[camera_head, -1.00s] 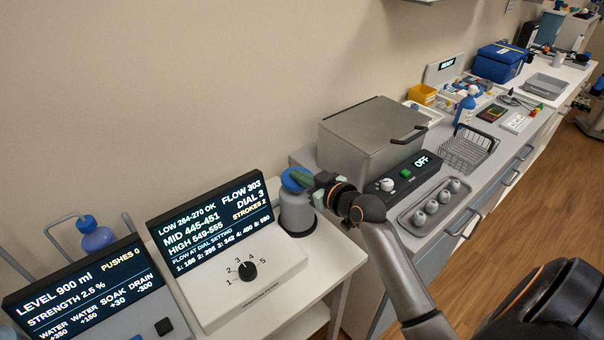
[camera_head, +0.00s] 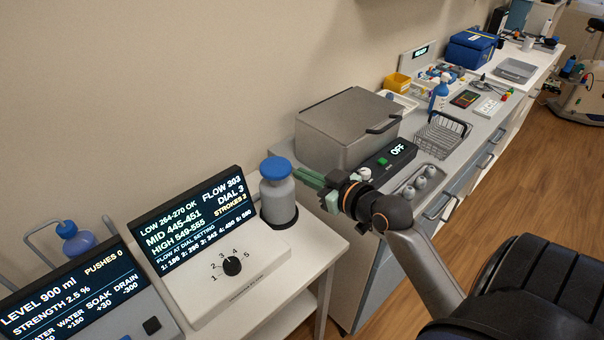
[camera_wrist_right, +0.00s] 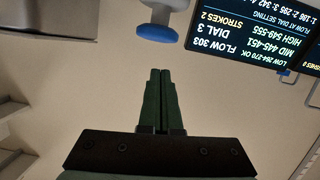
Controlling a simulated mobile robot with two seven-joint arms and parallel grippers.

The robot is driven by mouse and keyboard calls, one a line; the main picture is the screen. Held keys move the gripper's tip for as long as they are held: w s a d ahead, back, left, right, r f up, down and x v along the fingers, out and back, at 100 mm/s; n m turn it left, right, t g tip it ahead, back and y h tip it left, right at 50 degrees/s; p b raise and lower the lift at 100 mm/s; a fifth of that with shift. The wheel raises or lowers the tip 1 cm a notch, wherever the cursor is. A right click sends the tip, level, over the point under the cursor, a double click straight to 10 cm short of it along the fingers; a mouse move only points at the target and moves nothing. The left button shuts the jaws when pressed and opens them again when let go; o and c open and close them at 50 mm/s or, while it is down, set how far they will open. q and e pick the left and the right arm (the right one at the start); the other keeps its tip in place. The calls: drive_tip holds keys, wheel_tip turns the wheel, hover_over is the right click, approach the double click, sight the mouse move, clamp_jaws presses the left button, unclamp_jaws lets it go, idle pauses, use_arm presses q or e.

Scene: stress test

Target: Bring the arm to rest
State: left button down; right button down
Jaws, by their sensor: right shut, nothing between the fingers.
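My right gripper (camera_head: 312,180) is shut and empty, its green fingers side by side. In the head view it is just right of a grey bottle (camera_head: 278,198) with a blue top (camera_head: 276,168). The bottle stands upright in a dark ring at the right end of the flow unit. In the right wrist view the shut fingers (camera_wrist_right: 160,80) point toward the bottle's blue top (camera_wrist_right: 156,33), with a gap seen between them. My right arm reaches in from the lower right. My left gripper is not in view.
The flow unit's screen (camera_head: 196,222) reads FLOW 303, DIAL 3, STROKES 2; its dial (camera_head: 232,266) is below. A level unit (camera_head: 75,295) stands at lower left. Behind my gripper are a grey lidded box (camera_head: 348,130), an OFF panel (camera_head: 398,150) and a wire basket (camera_head: 442,135).

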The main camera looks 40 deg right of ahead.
idle(0.7)
drive_tip(key=s+a+f+g, duration=0.6)
drive_tip(key=s+a+f, duration=0.2)
drive_tip(key=f, duration=0.3)
drive_tip(key=s+a+f+g, duration=0.3)
drive_tip(key=s, duration=0.4)
drive_tip(key=s+a+f+g, duration=0.3)
drive_tip(key=s, duration=0.3)
drive_tip(key=w+a+f+t, duration=0.2)
drive_tip(key=f+t, duration=0.1)
drive_tip(key=f, duration=0.2)
drive_tip(key=w+a+f+t+y, duration=0.1)
drive_tip(key=w+f+t, duration=0.1)
drive_tip(key=f, duration=0.3)
drive_tip(key=shift+a+f+t+y, duration=0.3)
drive_tip(key=shift+a+t, duration=0.1)
drive_tip(key=shift+t, duration=0.2)
drive_tip(key=shift+w, duration=0.1)
